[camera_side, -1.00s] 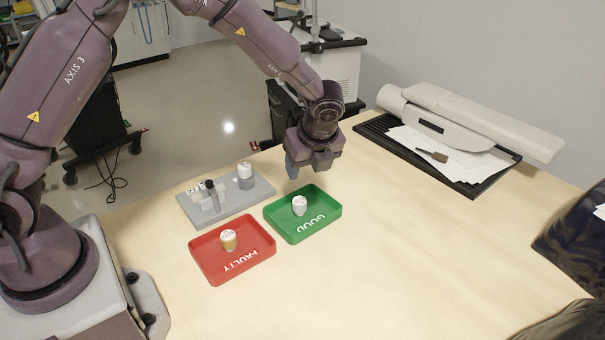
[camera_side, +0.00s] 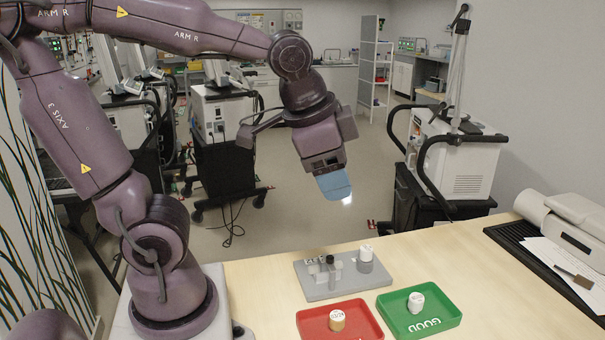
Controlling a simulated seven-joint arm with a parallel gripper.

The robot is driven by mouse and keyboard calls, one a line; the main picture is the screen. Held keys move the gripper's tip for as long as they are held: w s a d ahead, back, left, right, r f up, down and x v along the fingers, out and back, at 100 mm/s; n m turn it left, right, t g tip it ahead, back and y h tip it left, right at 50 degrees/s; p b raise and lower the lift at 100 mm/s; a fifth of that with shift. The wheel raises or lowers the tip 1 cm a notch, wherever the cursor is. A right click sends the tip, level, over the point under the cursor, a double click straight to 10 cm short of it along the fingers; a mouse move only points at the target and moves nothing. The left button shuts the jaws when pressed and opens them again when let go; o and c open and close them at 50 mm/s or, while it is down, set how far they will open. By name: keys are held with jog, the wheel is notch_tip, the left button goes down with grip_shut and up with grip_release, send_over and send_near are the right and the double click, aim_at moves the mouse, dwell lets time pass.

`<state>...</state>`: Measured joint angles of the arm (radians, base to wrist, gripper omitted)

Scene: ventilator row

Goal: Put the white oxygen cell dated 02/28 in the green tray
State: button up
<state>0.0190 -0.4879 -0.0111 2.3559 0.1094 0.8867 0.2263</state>
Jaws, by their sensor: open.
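A white cell (camera_side: 416,302) stands upright in the green tray (camera_side: 443,314), which is lettered GOOD. Another white cell (camera_side: 366,253) stands on a grey post on the grey fixture plate (camera_side: 318,293). The dates on the cells are too small to read. My gripper (camera_side: 335,188) is open and empty, with blue fingers, high above and behind the fixture plate, clear of all the cells.
The grey fixture also carries a clear block and a black-topped part (camera_side: 330,262). A black tray with papers and a brush (camera_side: 573,277) lies at the right edge of the table. The wooden table (camera_side: 262,300) is bare left of the fixture. Carts stand behind.

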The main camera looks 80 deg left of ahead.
jog(key=s+n, duration=0.2)
jog(key=s, duration=0.1)
jog(key=s+n+t+h, duration=0.1)
jog(key=shift+s+d+n, duration=0.3)
jog(key=shift+s+d, duration=0.05)
jog(key=shift+r, duration=0.1)
dwell(0.8)
